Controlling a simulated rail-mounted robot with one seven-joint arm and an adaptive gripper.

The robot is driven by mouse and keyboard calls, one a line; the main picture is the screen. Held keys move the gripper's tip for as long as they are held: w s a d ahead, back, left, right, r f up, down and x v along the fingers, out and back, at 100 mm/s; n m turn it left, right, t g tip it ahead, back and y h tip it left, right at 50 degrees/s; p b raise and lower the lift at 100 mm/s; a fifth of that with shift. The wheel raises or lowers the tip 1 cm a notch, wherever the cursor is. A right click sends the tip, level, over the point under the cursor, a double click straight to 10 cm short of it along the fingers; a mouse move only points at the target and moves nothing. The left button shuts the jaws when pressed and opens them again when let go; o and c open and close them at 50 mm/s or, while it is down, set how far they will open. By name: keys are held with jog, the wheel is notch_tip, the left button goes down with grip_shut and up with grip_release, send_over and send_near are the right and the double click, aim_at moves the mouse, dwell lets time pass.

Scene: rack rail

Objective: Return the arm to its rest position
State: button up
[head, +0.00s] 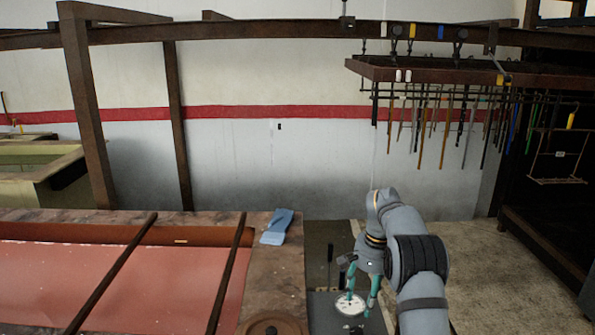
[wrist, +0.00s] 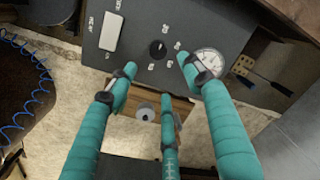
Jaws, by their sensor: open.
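My gripper (head: 361,288) shows in the head view at the lower middle right, on my grey arm. Its teal fingers point down over a dark panel beside the workbench. In the wrist view my gripper (wrist: 160,78) has three teal fingers spread apart, with nothing between them. A grey control panel (wrist: 190,22) with a black knob (wrist: 157,50) lies beyond the fingertips. A round white gauge (wrist: 212,62) is close to the right fingertip; I cannot tell if they touch. The gauge (head: 350,303) also shows below the gripper in the head view.
A workbench with a red sheet (head: 150,290) and dark bars lies to the left. A blue cloth (head: 277,227) lies at its back right edge. Hanging rods on a brown rack (head: 430,72) are at the upper right. Open floor (head: 490,265) is right of the arm.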

aim_at(357, 331)
jog(key=f, duration=0.8)
jog(key=a+f, duration=0.1)
jog(key=f, duration=0.3)
jog(key=shift+f, duration=0.15)
jog(key=shift+w+m, duration=0.1)
jog(key=shift+m, duration=2.2)
jog(key=m, duration=0.4)
jog(key=m+p, duration=0.1)
jog(key=m, duration=0.2)
jog(key=shift+r+m+h+p, duration=0.3)
jog(key=shift+m+p, duration=0.05)
jog(key=shift+m, duration=0.05)
jog(key=m+p, duration=0.3)
jog(key=m, duration=0.1)
jog(key=shift+r+b, duration=0.3)
jog(key=shift+b, duration=0.1)
jog(key=shift+s+a+r+b, duration=0.1)
jog(key=shift+r+b, duration=0.05)
jog(key=shift+r, duration=0.6)
jog(key=shift+s+r+b, duration=0.1)
jog(key=shift+r+b, duration=0.05)
jog(key=shift+r, duration=0.55)
